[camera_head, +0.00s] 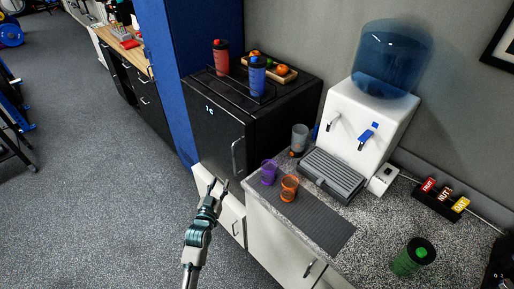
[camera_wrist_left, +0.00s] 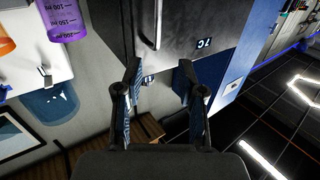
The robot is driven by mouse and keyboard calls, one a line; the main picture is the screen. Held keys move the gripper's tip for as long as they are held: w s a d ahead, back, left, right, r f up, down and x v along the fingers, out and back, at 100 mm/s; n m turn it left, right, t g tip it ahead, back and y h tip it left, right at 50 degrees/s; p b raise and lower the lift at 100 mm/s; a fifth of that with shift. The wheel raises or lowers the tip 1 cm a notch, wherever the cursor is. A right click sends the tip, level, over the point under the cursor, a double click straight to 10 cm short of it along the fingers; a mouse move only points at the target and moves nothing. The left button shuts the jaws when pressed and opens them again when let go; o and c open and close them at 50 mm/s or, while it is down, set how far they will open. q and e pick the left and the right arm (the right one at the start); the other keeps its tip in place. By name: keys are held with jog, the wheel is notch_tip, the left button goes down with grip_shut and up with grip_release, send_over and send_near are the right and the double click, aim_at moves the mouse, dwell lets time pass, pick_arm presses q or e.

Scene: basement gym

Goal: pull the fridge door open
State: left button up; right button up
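The fridge (camera_head: 217,130) is a small black box with a glowing display on its front, standing on a white cabinet. Its door looks shut. The vertical door handle (camera_head: 238,157) is on the door's right side. My left gripper (camera_head: 217,187) is below and to the left of the handle in the head view, apart from it. In the left wrist view the gripper (camera_wrist_left: 161,82) has its two fingers spread with nothing between them, and the handle (camera_wrist_left: 157,24) shows beyond the fingertips. My right gripper is not recognisable in either view.
Bottles and a fruit tray (camera_head: 283,77) stand on the fridge. The counter to the right holds purple (camera_head: 269,173) and orange (camera_head: 289,188) cups, a grey cup (camera_head: 299,139), a water dispenser (camera_head: 367,125) and a green shaker (camera_head: 413,257).

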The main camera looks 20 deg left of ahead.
pick_arm(q)
send_near(233, 152)
jog(key=w, duration=0.3)
jog(key=w+a, duration=0.1)
jog(key=w, duration=0.3)
jog(key=w+a, duration=0.1)
jog(key=w, duration=0.2)
jog(key=shift+w+a+f+b, duration=0.1)
jog(key=shift+w+f+b, duration=0.2)
jog(key=shift+b, duration=0.05)
jog(key=shift+r, duration=0.1)
jog(key=shift+c, duration=0.4)
grip_shut()
jog(key=shift+s, duration=0.1)
pick_arm(e)
jog(key=shift+w+r, duration=0.15)
jog(key=shift+w, duration=0.25)
